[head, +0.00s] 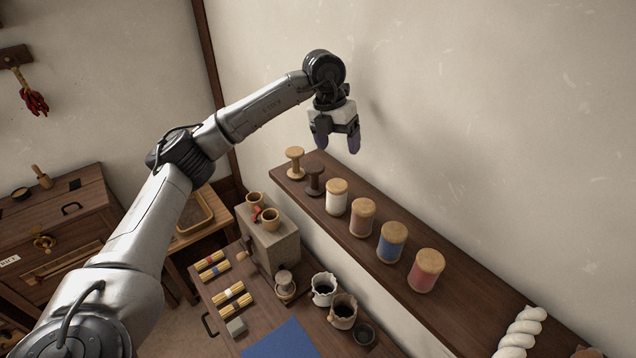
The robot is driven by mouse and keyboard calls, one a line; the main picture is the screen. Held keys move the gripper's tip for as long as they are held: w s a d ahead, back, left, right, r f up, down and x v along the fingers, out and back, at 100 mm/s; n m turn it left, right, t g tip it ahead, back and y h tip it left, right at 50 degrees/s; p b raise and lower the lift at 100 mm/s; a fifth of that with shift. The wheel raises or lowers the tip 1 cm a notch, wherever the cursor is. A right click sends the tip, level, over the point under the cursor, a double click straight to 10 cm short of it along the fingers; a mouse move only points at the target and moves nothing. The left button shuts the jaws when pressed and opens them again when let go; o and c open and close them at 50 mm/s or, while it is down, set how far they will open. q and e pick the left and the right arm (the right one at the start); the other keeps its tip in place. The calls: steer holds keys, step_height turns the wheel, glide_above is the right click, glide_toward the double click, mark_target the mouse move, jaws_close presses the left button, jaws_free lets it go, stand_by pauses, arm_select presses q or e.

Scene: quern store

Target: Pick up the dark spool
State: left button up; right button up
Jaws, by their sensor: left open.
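The dark spool (314,179) stands upright on the wooden wall shelf (449,326), between a pale wooden spool (295,163) on its left and a spool of white thread (336,198) on its right. It is dark brown and looks empty of thread. My left gripper (337,143) hangs above the shelf, fingers pointing down, over and slightly right of the dark spool and apart from it. It is open and nothing is between its fingers. My right gripper is not in view.
Spools of brown (362,218), blue (391,243) and red (426,271) thread stand along the shelf, with a white twisted rope (521,332) at its near end. The wall (470,120) rises close behind. Below is a table with a stone-coloured box (270,246) and small sacks (343,311).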

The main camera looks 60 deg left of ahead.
arm_select(q)
steer(key=n+g+y, duration=0.2)
glide_above(315, 178)
steer(key=w+a, duration=0.1)
steer(key=shift+w+a+b, duration=0.1)
steer(key=shift+a+b, duration=0.05)
steer(key=shift+b, duration=0.2)
step_height(315, 178, down, 5)
steer(key=shift+a+f+b, duration=0.1)
steer(key=shift+a+b, duration=0.05)
steer(key=shift+b, duration=1.1)
steer(key=shift+f, duration=1.4)
step_height(315, 178, down, 4)
steer(key=shift+a+r+p, duration=0.1)
steer(key=shift+r+p, duration=0.05)
steer(key=shift+p, duration=0.65)
steer(key=shift+f, duration=0.7)
steer(key=shift+c, duration=1.2)
steer(key=c, duration=0.6)
